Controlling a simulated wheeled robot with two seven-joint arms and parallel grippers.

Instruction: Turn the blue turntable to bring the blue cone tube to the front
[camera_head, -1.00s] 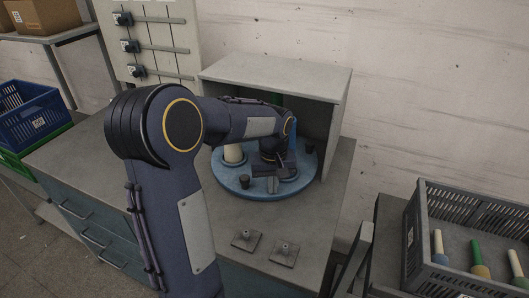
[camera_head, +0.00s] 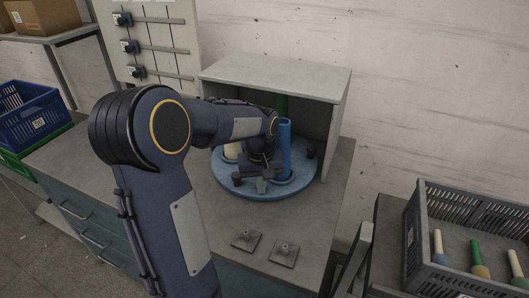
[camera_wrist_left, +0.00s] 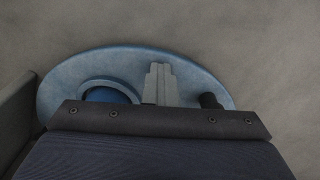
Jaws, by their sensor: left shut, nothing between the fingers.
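The round blue turntable (camera_head: 292,190) sits inside an open-fronted grey housing on the bench. The blue cone tube (camera_head: 285,150) stands upright on its right part, just right of my left gripper. A cream tube (camera_head: 231,152) stands at its left and a green tube (camera_head: 280,103) at the back, both partly hidden by my arm. Black pegs (camera_head: 237,179) stand near the rim. My left gripper (camera_head: 262,187) is shut and empty, low over the front of the turntable. In the left wrist view its fingers (camera_wrist_left: 158,84) lie between a blue round shape and a black peg (camera_wrist_left: 210,101).
The grey housing (camera_head: 275,76) encloses the turntable's top, back and sides. Two small plates with pegs (camera_head: 284,254) lie on the bench in front. A grey crate (camera_head: 470,275) with several tubes stands at right. A blue crate (camera_head: 30,115) is at left.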

